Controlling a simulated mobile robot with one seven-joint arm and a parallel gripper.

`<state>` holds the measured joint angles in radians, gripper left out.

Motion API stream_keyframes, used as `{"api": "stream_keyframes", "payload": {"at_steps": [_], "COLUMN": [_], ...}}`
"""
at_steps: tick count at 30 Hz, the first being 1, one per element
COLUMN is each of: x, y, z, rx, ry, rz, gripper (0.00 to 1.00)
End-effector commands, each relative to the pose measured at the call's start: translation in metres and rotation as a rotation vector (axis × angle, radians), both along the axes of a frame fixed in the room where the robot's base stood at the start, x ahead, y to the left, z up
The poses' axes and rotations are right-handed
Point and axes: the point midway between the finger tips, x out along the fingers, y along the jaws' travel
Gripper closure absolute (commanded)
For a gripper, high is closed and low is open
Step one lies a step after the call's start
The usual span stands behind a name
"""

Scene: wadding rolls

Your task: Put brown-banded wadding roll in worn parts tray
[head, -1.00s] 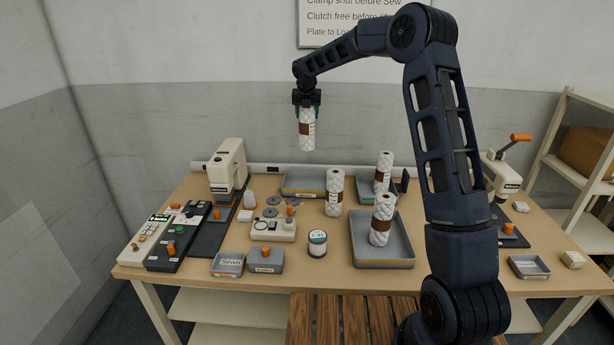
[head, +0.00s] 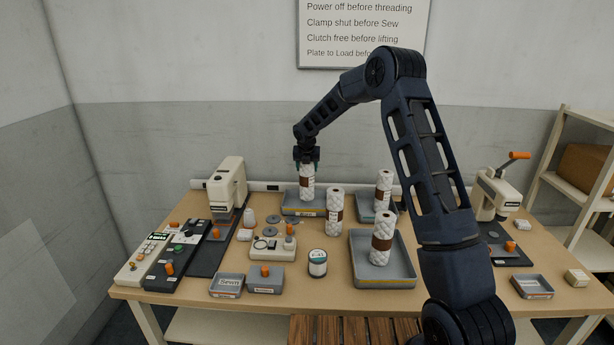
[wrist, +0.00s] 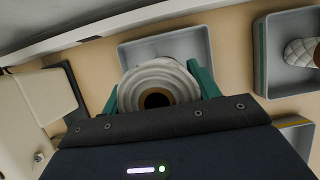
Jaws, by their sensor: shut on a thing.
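My gripper (head: 307,163) is shut on a white quilted wadding roll (head: 307,176) with a brown band. It holds the roll upright over the grey back-left tray (head: 303,210), whose front label I cannot read. In the wrist view, the roll's round end (wrist: 158,82) sits between the green fingers, with the grey tray (wrist: 140,50) behind it. I cannot tell whether the roll's bottom touches the tray floor.
Another banded roll (head: 334,212) stands on the table just right of that tray. One roll (head: 383,190) is in the back-right tray (head: 365,212); another (head: 382,240) is in the large front tray (head: 405,272). A sewing machine (head: 227,183) stands left.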

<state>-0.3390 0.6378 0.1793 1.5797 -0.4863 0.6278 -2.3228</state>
Motion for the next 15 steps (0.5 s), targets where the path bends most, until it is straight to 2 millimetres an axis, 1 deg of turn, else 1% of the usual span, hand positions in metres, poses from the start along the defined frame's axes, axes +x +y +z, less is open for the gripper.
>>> {"api": "stream_keyframes", "payload": {"at_steps": [6,9,15], "x": [-0.001,0.0,0.0], "y": [0.001,0.0,0.0], "z": [-0.029,-0.038,-0.039], "rx": [-0.002,-0.002,-0.001], "ry": [0.003,0.002,0.0], "rz": [0.002,0.0,0.001], "gripper": [0.73,0.73,0.73]}}
